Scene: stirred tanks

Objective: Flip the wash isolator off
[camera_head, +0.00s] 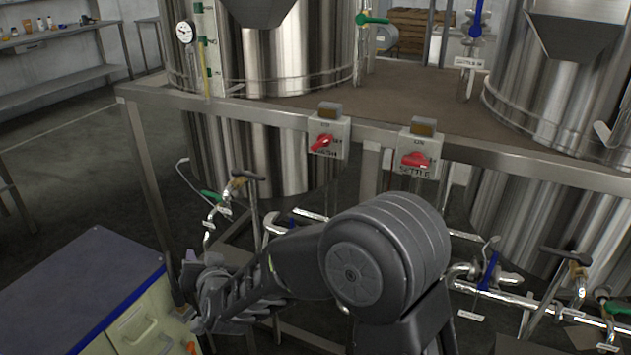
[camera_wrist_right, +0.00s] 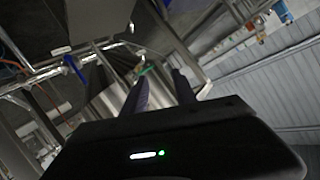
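Two grey isolator boxes with red rotary knobs hang on the front rail of the platform in the head view. The left box (camera_head: 330,148) seems to be the wash isolator; its lower label is partly covered by its slanted red knob (camera_head: 322,143). The right box (camera_head: 419,150) reads SETTLE, and its red knob (camera_head: 415,160) lies about level. My right gripper (camera_head: 197,285) is low and left of both boxes, well away from them. In the right wrist view its two fingers (camera_wrist_right: 160,92) stand apart with nothing held between them. My left gripper is out of view.
Pipes and valves, including a green-handled one (camera_head: 212,198), crowd the space below. A drawer cabinet (camera_head: 80,280) stands at lower left, near my right gripper. Open floor lies at left.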

